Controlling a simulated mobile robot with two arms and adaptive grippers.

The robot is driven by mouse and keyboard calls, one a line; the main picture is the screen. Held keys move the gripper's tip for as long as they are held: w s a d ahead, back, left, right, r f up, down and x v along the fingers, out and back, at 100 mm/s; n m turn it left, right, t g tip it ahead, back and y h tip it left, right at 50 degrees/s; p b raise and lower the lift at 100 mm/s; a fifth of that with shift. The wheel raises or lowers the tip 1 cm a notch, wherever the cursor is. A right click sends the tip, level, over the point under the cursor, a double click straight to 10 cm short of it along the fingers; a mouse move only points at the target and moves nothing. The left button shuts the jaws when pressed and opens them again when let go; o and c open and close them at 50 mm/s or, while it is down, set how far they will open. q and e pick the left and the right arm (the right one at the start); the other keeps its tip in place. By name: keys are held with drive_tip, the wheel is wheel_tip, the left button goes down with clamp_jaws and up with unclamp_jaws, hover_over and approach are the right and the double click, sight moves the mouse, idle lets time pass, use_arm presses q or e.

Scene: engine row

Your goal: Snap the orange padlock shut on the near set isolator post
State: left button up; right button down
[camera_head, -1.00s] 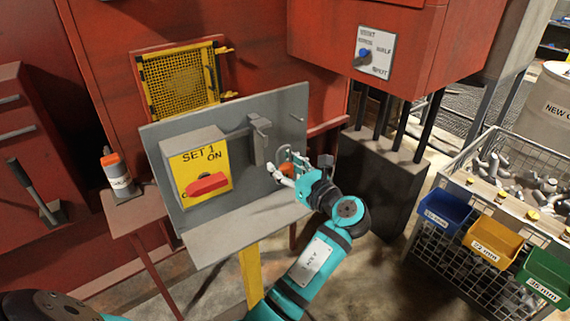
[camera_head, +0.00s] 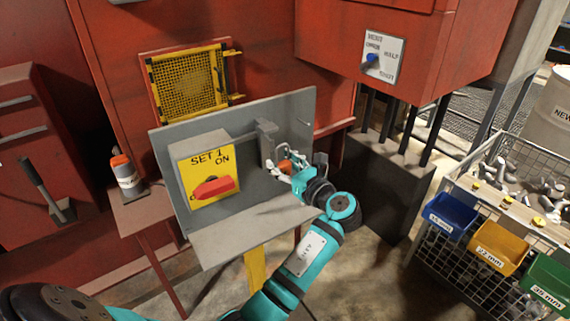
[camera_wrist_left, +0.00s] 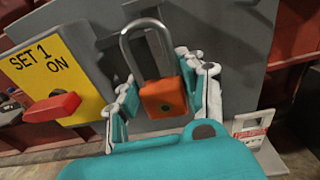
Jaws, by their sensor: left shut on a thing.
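The orange padlock (camera_wrist_left: 165,97) is in my left gripper (camera_wrist_left: 158,98), shut around its body. Its grey shackle points up in the left wrist view; I cannot tell whether both shackle ends are seated. In the head view, the padlock (camera_head: 286,164) shows as a small orange patch at my left gripper (camera_head: 287,170). The grey isolator post and bracket (camera_head: 266,142) stand on the grey panel, just left of the padlock. I see no clear loop of the shackle around the post. The SET 1 isolator (camera_head: 207,168) has a yellow face and a red handle (camera_head: 213,187). My right gripper is out of view.
A grey shelf (camera_head: 240,232) juts out below the panel. An orange-capped bottle (camera_head: 127,175) stands on a side table at left. A red cabinet (camera_head: 415,45) hangs behind. Blue, yellow and green bins (camera_head: 497,247) hang on a wire basket at right.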

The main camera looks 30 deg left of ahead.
sight(273, 149)
use_arm(q)
drive_tip(key=shift+p+x, duration=0.8)
drive_tip(key=shift+x, duration=2.55)
drive_tip(key=shift+w+a, duration=0.1)
drive_tip(key=shift+w, duration=0.15)
drive_tip(key=shift+r+p, duration=1.45)
drive_tip(key=shift+p, duration=0.4)
drive_tip(key=shift+f, duration=0.55)
